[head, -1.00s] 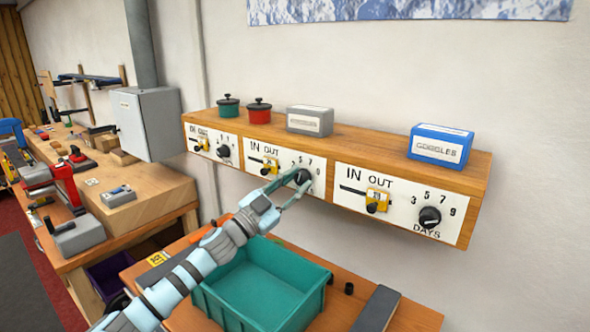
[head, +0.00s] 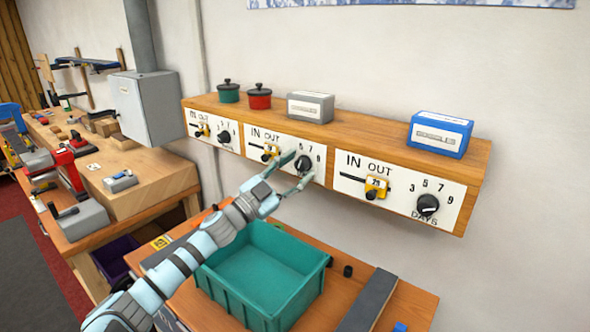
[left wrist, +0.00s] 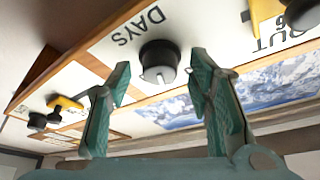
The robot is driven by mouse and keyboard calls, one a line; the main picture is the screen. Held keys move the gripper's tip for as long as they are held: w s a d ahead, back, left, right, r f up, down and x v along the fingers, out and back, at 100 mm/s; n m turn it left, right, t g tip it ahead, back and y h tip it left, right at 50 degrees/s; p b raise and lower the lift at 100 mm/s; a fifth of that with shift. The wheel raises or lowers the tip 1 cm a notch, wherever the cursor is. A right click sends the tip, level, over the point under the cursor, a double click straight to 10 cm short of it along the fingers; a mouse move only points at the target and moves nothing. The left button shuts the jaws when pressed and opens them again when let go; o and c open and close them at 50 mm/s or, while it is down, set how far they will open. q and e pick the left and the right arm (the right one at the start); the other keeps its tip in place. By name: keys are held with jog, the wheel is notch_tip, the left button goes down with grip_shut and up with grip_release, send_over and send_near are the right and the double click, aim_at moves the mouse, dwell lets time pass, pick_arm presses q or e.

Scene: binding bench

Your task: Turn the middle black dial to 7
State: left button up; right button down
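The middle black dial (head: 303,163) sits on the middle white panel (head: 284,150), below the printed numbers 5, 7 and 9. My left gripper (head: 297,171) is open with one finger on either side of the dial. In the left wrist view the dial (left wrist: 158,58) lies between the spread fingers (left wrist: 160,72), with a gap on both sides. That view is upside down, and the dial's white mark points roughly up on the panel, away from the word DAYS. The numbers are hidden there, so I cannot tell exactly which one it marks. My right gripper is not in view.
Similar dials sit on the left panel (head: 224,137) and right panel (head: 428,205). A yellow slider tag (head: 270,152) is close left of the gripper. Pots and boxes stand on the shelf (head: 372,135). A green bin (head: 311,284) is on the bench below.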

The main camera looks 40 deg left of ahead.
pick_arm(q)
notch_tip(320, 180, up, 10)
dwell(0.6)
dwell(0.4)
